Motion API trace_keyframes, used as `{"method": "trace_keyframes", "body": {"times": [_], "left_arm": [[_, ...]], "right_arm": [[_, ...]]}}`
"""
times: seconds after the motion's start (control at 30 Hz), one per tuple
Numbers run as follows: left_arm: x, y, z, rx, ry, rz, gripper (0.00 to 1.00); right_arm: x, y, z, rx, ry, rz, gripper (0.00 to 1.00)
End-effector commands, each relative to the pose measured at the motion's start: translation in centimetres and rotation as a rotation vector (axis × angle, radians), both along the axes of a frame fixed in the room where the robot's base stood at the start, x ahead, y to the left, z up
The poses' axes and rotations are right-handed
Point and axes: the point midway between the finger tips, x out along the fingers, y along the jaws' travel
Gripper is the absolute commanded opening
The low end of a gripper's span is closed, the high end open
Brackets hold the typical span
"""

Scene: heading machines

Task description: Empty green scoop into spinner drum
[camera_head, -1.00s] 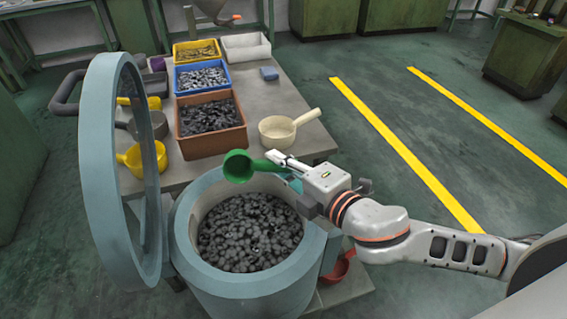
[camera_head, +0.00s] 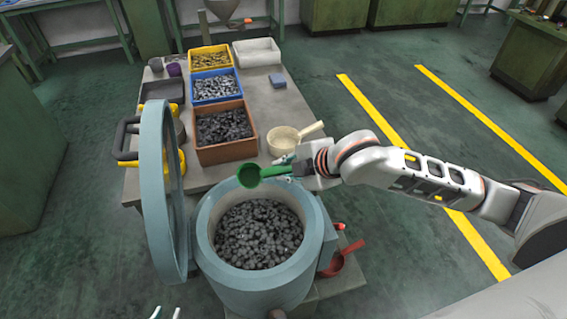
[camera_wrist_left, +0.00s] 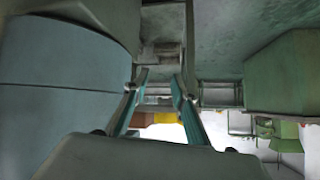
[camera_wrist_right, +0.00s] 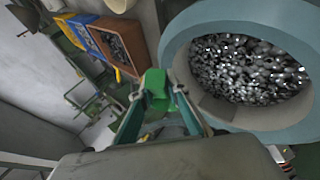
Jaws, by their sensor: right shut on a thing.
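The green scoop (camera_head: 249,176) is over the far rim of the spinner drum (camera_head: 213,250). Its bowl appears to open upward, and I cannot tell whether anything lies in it. My right gripper (camera_head: 289,170) is shut on the scoop's handle. In the right wrist view the scoop (camera_wrist_right: 157,86) shows between the fingers, beside the drum (camera_wrist_right: 190,70). The drum holds many dark metal pieces (camera_head: 258,234), and its round lid (camera_head: 153,200) stands open at the left. My left gripper (camera_head: 166,313) just enters the bottom edge; its fingers are apart and empty in the left wrist view (camera_wrist_left: 160,82).
On the table (camera_head: 262,105) behind the drum stand a brown bin (camera_head: 225,151), a blue bin (camera_head: 214,97), a yellow bin (camera_head: 210,67) and a white tray (camera_head: 256,58). A cream scoop (camera_head: 284,140) lies near my right gripper. A red scoop (camera_head: 335,264) is right of the drum.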

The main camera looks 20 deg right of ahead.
Motion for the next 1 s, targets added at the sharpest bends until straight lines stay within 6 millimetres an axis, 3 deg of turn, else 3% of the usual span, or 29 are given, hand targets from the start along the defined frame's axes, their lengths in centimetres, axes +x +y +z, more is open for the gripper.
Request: {"method": "trace_keyframes", "body": {"times": [0.13,0.6,1.0], "left_arm": [[-0.8,-0.1,-1.1,-0.001,0.02,0.004,0.26],[-0.3,-1.3,0.1,-0.025,-0.003,-0.002,0.26],[-0.1,-0.5,-0.1,-0.007,-0.002,-0.006,0.26]], "right_arm": [[0.5,0.0,-0.1,0.008,0.097,0.0,0.0],[1.1,0.0,1.7,0.035,0.392,0.001,0.0],[1.0,0.0,2.2,0.043,0.465,0.001,0.0]]}}
